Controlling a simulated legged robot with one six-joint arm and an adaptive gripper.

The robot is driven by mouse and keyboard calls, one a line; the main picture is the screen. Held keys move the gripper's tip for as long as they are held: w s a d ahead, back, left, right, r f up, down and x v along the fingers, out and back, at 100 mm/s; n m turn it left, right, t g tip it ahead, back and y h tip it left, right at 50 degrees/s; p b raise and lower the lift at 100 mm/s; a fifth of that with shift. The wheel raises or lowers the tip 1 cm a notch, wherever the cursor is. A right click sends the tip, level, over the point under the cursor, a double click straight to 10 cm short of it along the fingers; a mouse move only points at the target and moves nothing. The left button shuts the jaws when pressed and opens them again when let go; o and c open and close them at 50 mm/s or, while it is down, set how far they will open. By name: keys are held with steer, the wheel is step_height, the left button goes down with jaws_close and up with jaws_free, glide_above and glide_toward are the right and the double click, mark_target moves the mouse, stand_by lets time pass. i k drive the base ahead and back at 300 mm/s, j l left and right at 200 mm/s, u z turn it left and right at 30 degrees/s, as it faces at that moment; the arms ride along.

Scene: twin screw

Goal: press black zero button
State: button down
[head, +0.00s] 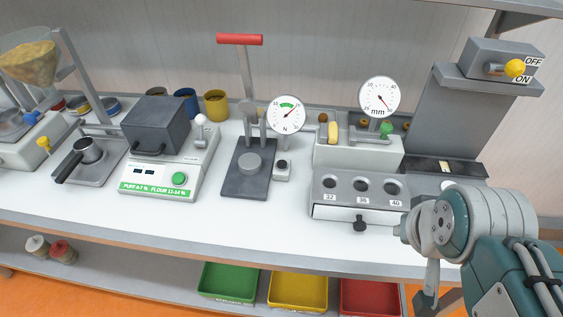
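A small grey box (283,174) with a dark round button (282,163) on top stands at the right foot of the press (247,165). The press has a red bar handle (240,40) and a round dial marked N (287,114) above the button. No lettering is readable on the button. My arm is at the lower right. My gripper (428,298) seems to hang at the bottom edge, partly cut off and seen from the side, well to the right of the button and apart from it. Its finger opening is hidden.
Left of the press is a device with a green button (180,179). Right of it stands a block with holes marked 32, 36, 40 (325,212), under a dial marked mm (379,97). The white table (225,222) is clear along its front.

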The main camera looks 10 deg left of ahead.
mark_target(282, 164)
steer(key=j, duration=0.85)
steer(key=k+j, duration=0.1)
steer(key=j, duration=0.75)
